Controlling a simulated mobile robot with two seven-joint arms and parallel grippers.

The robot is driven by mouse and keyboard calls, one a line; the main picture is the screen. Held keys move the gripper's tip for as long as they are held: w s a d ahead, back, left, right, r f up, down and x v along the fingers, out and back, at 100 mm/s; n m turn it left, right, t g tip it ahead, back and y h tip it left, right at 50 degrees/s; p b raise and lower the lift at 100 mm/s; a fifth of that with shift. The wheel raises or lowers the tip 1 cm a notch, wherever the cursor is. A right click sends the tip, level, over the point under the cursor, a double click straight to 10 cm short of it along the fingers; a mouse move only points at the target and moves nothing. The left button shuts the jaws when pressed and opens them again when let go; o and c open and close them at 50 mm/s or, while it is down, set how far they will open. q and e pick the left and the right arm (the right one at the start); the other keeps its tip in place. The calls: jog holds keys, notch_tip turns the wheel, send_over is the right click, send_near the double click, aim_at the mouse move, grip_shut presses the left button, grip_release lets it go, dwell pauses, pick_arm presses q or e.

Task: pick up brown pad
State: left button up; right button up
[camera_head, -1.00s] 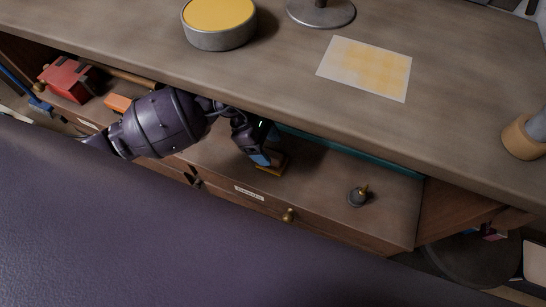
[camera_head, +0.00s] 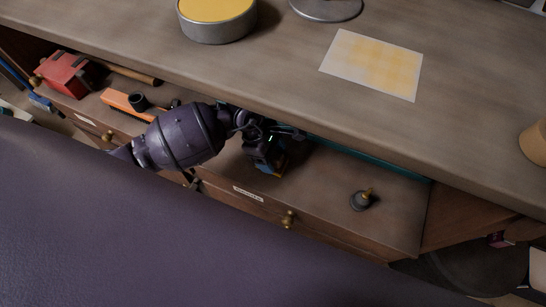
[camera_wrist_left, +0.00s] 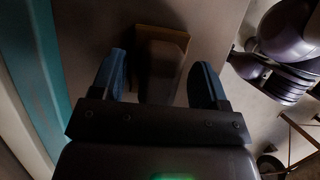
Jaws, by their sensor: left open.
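The brown pad is a small brown block on the shelf under the worktop. In the left wrist view the brown pad (camera_wrist_left: 163,42) lies ahead of and partly between the two blue fingers. My left gripper (camera_head: 275,163) reaches onto the shelf and covers most of the pad in the head view. In the left wrist view my left gripper (camera_wrist_left: 158,82) is open, a finger on either side of the pad's near part, with gaps showing. I cannot tell how far above the shelf the fingertips are. My right gripper is not in view.
The worktop edge (camera_head: 300,122) overhangs the shelf close to my left arm. A teal strip (camera_head: 365,163) runs along the shelf's back. A small dark object with a brass tip (camera_head: 362,199) stands to the right. A red box (camera_head: 68,73) and an orange object (camera_head: 122,102) lie left.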

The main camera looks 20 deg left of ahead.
aim_at(274, 154)
pick_arm(q)
jog(key=shift+c, duration=1)
jog(key=c, duration=0.8)
jog(key=shift+w+r, duration=0.1)
jog(key=shift+r, duration=0.4)
jog(key=shift+c, duration=0.2)
jog(key=v, duration=0.1)
jog(key=p+v, duration=0.1)
jog(key=v, duration=0.1)
jog(key=shift+d+r, duration=0.1)
jog(key=shift+d, duration=0.15)
jog(key=a, duration=1.6)
jog(key=shift+w+f, duration=0.15)
jog(key=shift+f, duration=0.1)
jog(key=shift+a, duration=0.65)
